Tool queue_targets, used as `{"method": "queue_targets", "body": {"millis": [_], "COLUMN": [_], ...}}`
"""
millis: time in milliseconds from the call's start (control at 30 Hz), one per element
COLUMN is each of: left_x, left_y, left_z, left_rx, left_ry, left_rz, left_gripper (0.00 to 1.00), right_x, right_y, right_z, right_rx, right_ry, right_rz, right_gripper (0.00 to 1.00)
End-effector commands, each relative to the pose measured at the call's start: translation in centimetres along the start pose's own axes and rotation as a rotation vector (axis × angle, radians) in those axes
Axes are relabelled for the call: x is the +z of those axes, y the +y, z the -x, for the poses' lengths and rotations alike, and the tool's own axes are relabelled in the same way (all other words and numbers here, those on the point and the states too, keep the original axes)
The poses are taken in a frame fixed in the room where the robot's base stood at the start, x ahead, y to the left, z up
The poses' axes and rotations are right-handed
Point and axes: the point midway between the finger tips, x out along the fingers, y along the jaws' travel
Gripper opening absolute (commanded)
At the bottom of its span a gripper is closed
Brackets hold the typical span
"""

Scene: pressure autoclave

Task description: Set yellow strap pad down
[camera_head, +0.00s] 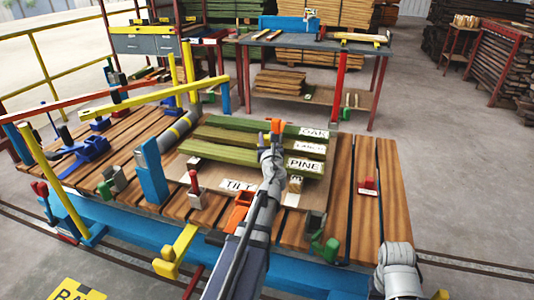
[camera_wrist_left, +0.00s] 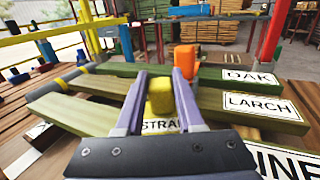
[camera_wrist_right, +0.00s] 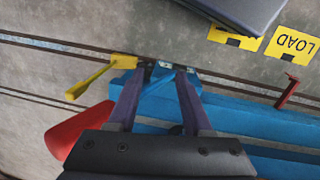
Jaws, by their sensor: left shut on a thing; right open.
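In the left wrist view the yellow strap pad (camera_wrist_left: 160,97) is between the fingertips of my left gripper (camera_wrist_left: 158,88), which is shut on it. A white label reading STRA… (camera_wrist_left: 160,126) shows just below the pad, partly covered; I cannot tell whether the pad touches anything beneath. In the head view my left gripper (camera_head: 271,150) is over the green-topped boards, and the pad is hidden there. My right gripper (camera_wrist_right: 155,90) is open, with blue frame parts showing beyond its fingers; I cannot tell whether anything lies between them.
Boards labelled OAK (camera_head: 313,132), LARCH (camera_head: 309,148) and PINE (camera_head: 305,165) lie on the slatted trolley (camera_head: 350,210). An orange block (camera_wrist_left: 186,60) stands just beyond my left fingers. Blue posts (camera_head: 151,170) and yellow bars (camera_head: 150,100) rise on the left.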

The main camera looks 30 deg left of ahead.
Motion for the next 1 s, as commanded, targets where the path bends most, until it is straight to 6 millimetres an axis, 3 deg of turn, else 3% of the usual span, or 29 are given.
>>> {"method": "queue_targets", "body": {"millis": [167, 433, 867, 900, 1000], "left_x": [-0.5, -3.7, -4.0, -4.0, -3.9], "left_y": [0.0, 0.0, 0.0, 0.0, 0.0], "left_z": [0.0, 0.0, 0.0, 0.0, 0.0], "left_rx": [0.000, 0.000, 0.000, 0.000, 0.000], "left_ry": [0.000, 0.000, 0.000, 0.000, 0.000], "left_rz": [0.000, 0.000, 0.000, 0.000, 0.000], "left_gripper": [0.00, 0.00, 0.00, 0.38, 0.49], "right_x": [0.0, -0.2, -0.2, -0.2, -0.2], "right_y": [-0.1, -0.3, -0.3, -0.3, -0.2], "right_z": [-0.5, -3.6, -4.0, -4.0, -3.9], "right_rx": [0.000, 0.004, 0.005, 0.005, 0.005], "right_ry": [0.000, 0.000, 0.000, 0.000, 0.000], "right_rz": [0.000, 0.001, 0.001, 0.001, 0.001], "right_gripper": [0.50, 0.50, 0.50, 0.50, 0.50]}}
